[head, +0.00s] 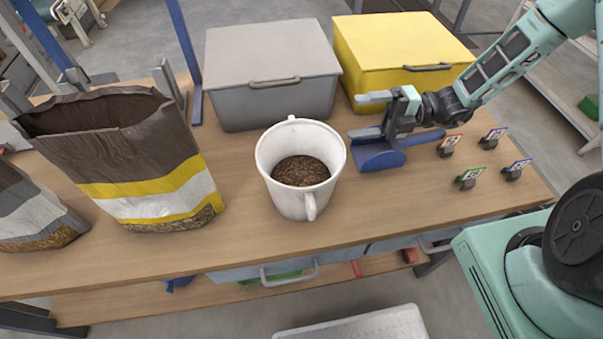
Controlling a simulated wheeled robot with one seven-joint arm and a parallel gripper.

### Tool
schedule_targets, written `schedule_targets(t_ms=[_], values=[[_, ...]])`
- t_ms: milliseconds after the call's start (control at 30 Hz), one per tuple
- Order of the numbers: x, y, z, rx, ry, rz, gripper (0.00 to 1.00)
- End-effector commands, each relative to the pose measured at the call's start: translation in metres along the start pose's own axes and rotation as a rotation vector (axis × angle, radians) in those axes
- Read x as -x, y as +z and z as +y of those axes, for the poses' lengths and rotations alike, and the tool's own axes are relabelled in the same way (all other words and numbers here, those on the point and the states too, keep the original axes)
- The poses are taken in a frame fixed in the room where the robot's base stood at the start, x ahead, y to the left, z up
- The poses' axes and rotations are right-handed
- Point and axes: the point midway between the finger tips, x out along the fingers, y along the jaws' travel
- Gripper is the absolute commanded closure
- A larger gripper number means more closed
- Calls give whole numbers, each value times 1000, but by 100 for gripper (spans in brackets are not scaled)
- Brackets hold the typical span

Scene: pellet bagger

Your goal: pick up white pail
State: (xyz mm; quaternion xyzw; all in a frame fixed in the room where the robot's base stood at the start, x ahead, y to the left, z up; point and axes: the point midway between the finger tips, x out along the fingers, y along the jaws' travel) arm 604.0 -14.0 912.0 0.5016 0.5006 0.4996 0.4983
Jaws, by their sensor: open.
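The white pail (276,190) stands upright on the wooden bench, near the middle of the head view. It has a handle at the front and a small one at the back rim, and brown pellets (300,171) lie inside it. My gripper (365,116) is to the right of the pail and apart from it in the picture. Its two fingers point left toward the pail, spread open with nothing between them. The lower finger overlaps a blue scoop (378,157) in the picture; I cannot tell whether they touch.
A grey lidded box (272,60) and a yellow lidded box (400,45) stand behind on the bench (245,215). An open brown bag (125,150) stands left, beside another bag (35,215). Several small tag holders (470,178) stand at right. Bare bench lies in front of the pail.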

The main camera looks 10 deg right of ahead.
Motion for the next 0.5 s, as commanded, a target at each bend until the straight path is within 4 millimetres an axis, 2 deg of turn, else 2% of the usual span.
schedule_targets(t_ms=[100,300,500], values=[[-27,-2,2,-2,2,6,20],[-68,-2,2,2,1,6,20],[-91,-1,0,3,-2,3,20]])
